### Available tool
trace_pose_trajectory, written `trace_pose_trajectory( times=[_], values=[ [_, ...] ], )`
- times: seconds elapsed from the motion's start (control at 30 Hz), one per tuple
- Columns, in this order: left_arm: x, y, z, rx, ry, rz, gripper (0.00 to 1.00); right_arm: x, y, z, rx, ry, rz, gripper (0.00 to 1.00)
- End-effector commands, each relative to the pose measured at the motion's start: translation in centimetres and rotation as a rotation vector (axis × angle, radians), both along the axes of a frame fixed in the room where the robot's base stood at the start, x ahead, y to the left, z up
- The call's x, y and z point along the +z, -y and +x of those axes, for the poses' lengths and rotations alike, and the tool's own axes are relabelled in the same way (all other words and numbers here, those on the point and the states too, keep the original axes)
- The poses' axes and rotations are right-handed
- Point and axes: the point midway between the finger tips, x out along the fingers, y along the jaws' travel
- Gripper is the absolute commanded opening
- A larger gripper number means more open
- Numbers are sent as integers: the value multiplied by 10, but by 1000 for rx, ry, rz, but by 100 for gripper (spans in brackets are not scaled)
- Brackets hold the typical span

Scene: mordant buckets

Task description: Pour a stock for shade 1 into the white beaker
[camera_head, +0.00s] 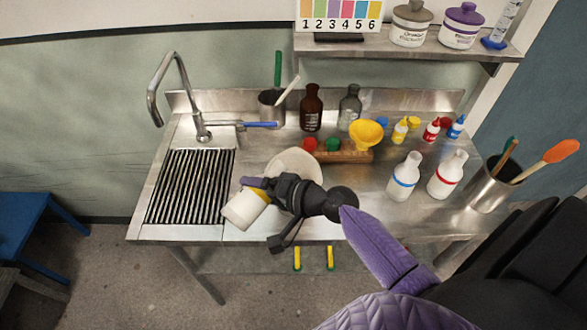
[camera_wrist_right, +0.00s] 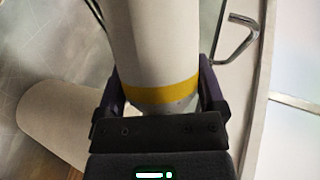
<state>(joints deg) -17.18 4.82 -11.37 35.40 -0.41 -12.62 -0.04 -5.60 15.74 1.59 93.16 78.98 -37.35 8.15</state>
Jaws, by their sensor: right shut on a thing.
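My right gripper (camera_head: 262,186) is shut on a white bottle with a yellow band (camera_head: 240,211). The bottle is tilted, off the counter, over the front edge near the drain grid. The right wrist view shows the yellow-banded bottle (camera_wrist_right: 155,45) between the two fingers. A whitish round vessel, seemingly the white beaker (camera_head: 291,162), stands behind the gripper and is partly hidden by it. A pale cylinder shows at the left of the wrist view (camera_wrist_right: 65,125). White bottles with a blue band (camera_head: 403,178) and a red band (camera_head: 446,177) stand at the right. My left gripper is out of view.
A shade card numbered 1 to 6 (camera_head: 338,14) stands on the shelf. A yellow funnel (camera_head: 366,134), brown bottle (camera_head: 312,108) and grey bottle (camera_head: 349,107) are at the back. A tap (camera_head: 166,90) rises behind the drain grid (camera_head: 188,187). A steel pot (camera_head: 488,190) holds tools at right.

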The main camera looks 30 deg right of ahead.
Motion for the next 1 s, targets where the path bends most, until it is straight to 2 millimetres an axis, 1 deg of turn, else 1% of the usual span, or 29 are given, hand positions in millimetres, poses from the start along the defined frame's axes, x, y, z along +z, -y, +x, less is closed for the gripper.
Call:
trace_pose_trajectory(
  times=[1.0],
  values=[
    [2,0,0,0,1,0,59,12,6,2,0,-15,62,10]
  ],
)
